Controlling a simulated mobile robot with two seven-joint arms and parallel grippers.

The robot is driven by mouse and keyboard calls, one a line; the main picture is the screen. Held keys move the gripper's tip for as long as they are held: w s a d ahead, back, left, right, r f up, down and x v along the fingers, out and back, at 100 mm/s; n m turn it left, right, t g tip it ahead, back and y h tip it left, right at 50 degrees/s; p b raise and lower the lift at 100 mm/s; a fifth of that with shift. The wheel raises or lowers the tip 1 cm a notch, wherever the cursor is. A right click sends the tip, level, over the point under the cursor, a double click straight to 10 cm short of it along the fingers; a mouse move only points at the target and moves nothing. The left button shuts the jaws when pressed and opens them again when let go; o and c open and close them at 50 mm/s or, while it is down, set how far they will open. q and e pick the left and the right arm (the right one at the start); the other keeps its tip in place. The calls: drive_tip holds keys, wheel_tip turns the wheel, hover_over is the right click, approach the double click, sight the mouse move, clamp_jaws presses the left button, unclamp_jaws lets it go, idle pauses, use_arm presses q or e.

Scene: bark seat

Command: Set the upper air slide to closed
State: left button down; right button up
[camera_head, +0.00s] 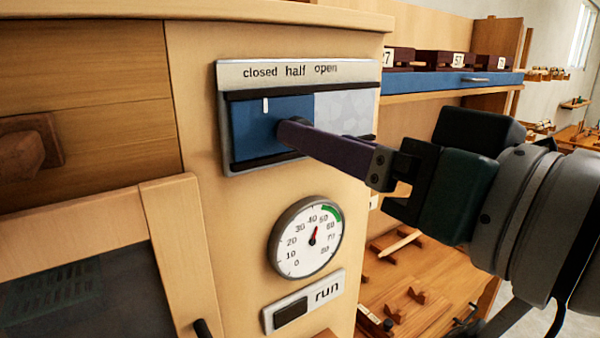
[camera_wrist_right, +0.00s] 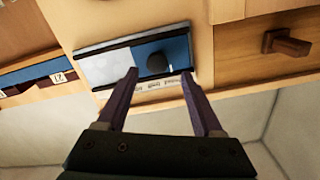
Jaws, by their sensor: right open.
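The upper air slide is a blue plate (camera_head: 245,135) between two dark rails on a pale panel marked closed, half and open. Its white mark is under the word closed, and the bare grey part of the panel (camera_head: 345,110) shows to its right. In the right wrist view, the blue plate (camera_wrist_right: 180,50) carries a dark round knob (camera_wrist_right: 157,62). My right gripper (camera_head: 286,131) is open in front of the plate. In the wrist view its fingertips (camera_wrist_right: 159,74) lie on either side of the knob, with gaps showing. My left gripper is not in view.
A round gauge (camera_head: 307,238) and a run plate with a dark switch (camera_head: 292,312) are below the panel. A wooden knob (camera_head: 22,155) sticks out at the left. A blue-edged shelf (camera_head: 440,82) with numbered boxes is behind at the right.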

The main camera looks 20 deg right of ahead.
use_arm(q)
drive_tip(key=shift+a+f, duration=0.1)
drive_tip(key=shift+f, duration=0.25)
use_arm(e)
drive_tip(key=shift+v, duration=2.9)
use_arm(q)
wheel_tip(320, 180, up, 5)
drive_tip(key=p, duration=0.5)
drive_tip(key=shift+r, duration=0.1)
use_arm(e)
drive_tip(key=s+d+f+g+h, duration=0.3)
drive_tip(key=s+f+g, duration=0.3)
drive_tip(key=s+f, duration=0.1)
drive_tip(key=s+d+f+n+g+h, duration=0.1)
drive_tip(key=s+d+f+g+h, duration=0.1)
drive_tip(key=s+f+g, duration=0.5)
wheel_tip(320, 180, down, 2)
drive_tip(key=shift+s+d+f+n+h, duration=0.1)
drive_tip(key=shift+s+d+n+h, duration=0.1)
drive_tip(key=shift+d+n+h, duration=0.25)
drive_tip(key=shift+a, duration=0.15)
